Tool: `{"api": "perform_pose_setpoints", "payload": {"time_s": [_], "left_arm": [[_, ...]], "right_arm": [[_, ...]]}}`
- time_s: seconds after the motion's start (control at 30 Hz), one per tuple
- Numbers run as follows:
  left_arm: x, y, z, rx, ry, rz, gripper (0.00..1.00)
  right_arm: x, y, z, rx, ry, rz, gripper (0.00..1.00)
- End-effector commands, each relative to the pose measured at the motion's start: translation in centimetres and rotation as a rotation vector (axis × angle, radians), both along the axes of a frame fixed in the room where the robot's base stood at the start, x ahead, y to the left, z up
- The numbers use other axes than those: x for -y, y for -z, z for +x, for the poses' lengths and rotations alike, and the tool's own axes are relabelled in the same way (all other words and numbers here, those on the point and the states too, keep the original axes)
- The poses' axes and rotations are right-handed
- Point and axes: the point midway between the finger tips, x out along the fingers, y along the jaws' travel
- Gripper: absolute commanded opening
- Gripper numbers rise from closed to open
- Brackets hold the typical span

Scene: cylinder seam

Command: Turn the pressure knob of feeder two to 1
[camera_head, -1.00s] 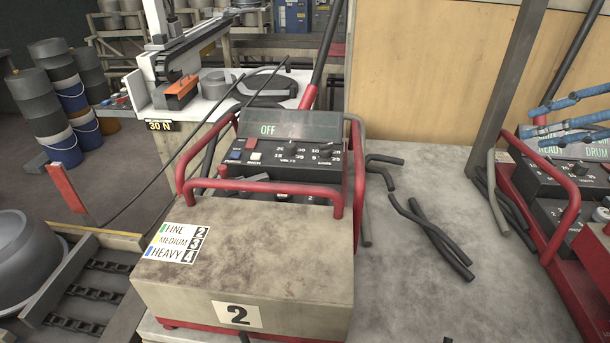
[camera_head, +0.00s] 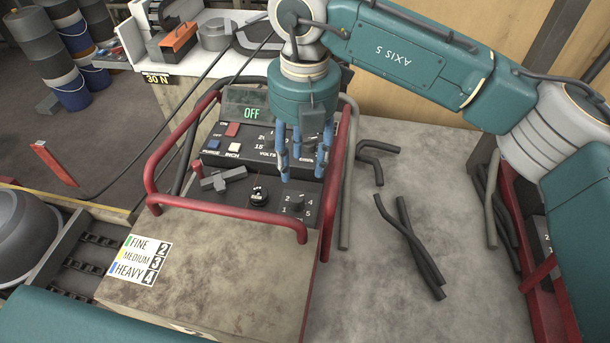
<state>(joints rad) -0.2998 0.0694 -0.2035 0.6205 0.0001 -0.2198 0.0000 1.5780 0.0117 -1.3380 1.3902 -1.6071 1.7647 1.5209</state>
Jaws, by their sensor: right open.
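Feeder two (camera_head: 215,250) is a grey box with a red tube frame and a dark sloped control panel. A small dark knob (camera_head: 295,203) sits low on the panel's right, with 1, 2, 4 and 5 readable around it; I take it to be the pressure knob. Its pointer direction is too small to tell. My right gripper (camera_head: 303,170), with blue fingers, is open and points down over the panel, above and just behind this knob. It does not visibly touch it. It hides part of the upper dials. My left gripper is out of view.
The display (camera_head: 246,108) reads OFF. The red frame (camera_head: 230,210) loops around the panel close to my fingers. A grey lever (camera_head: 223,178) sits left of a black connector (camera_head: 258,196). Dark bent rods (camera_head: 410,245) lie on the bench, right. A FINE/MEDIUM/HEAVY label (camera_head: 140,260) is on the box.

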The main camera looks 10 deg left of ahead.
Motion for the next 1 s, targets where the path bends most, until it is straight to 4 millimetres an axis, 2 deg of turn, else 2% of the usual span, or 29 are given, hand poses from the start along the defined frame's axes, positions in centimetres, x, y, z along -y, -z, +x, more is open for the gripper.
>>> {"api": "perform_pose_setpoints", "payload": {"time_s": [0.17,0.3,0.6,0.77,1.0], "left_arm": [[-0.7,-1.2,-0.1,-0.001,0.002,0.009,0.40],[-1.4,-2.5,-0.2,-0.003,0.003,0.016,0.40],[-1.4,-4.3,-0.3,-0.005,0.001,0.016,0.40],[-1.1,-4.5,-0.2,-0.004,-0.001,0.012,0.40],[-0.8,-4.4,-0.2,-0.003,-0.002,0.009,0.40]], "right_arm": [[0.0,2.1,-0.2,-0.007,0.000,-0.003,0.42],[-0.1,4.8,-0.1,-0.007,0.001,-0.002,0.42],[-0.3,9.5,0.0,-0.004,0.001,0.001,0.42],[-0.4,10.5,0.0,-0.004,-0.001,0.002,0.42],[-0.4,10.7,0.0,-0.003,-0.001,0.001,0.42]]}}
